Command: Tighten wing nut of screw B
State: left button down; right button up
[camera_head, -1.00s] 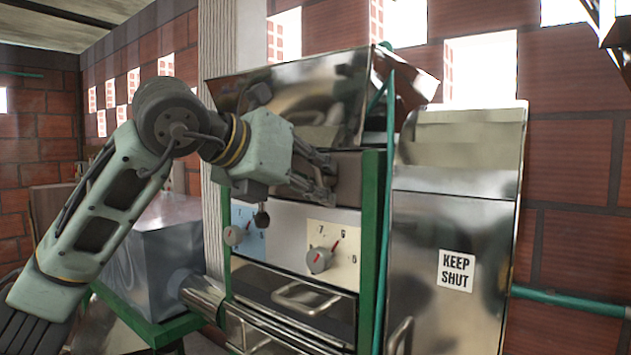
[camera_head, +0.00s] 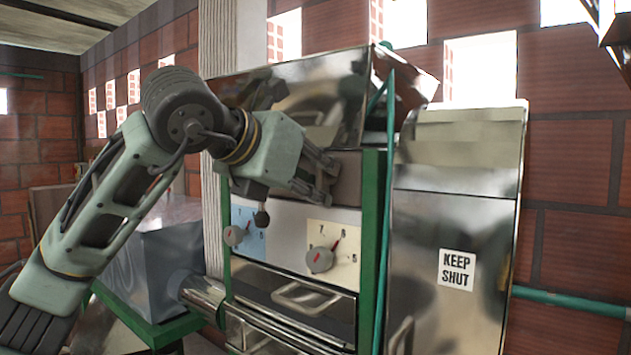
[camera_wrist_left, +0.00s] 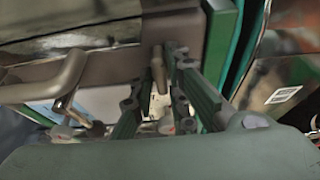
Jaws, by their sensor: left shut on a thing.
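My left gripper (camera_head: 328,188) is at the front of the metal machine (camera_head: 290,225), just below its steel hopper (camera_head: 300,100). In the left wrist view its two fingers (camera_wrist_left: 162,92) close around a small, upright brownish metal piece (camera_wrist_left: 158,70). This piece appears to be the wing nut of a screw, but no letter B is readable. In the head view the fingers hide it. A dark knob-like piece (camera_head: 262,218) sits left of the gripper, above the blue dial plate. My right gripper is in neither view.
Two grey dials with red pointers, the left one (camera_head: 236,235) and the right one (camera_head: 320,259), sit below the gripper. A green post (camera_head: 372,230) stands close on its right. A steel panel with a "KEEP SHUT" label (camera_head: 456,270) is farther right.

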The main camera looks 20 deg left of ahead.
pick_arm(q)
jog(key=c, duration=1.9)
grip_release()
jog(key=shift+o, duration=0.4)
jog(key=shift+s, duration=0.1)
jog(key=v, duration=1.2)
jog(key=shift+d+f, duration=0.1)
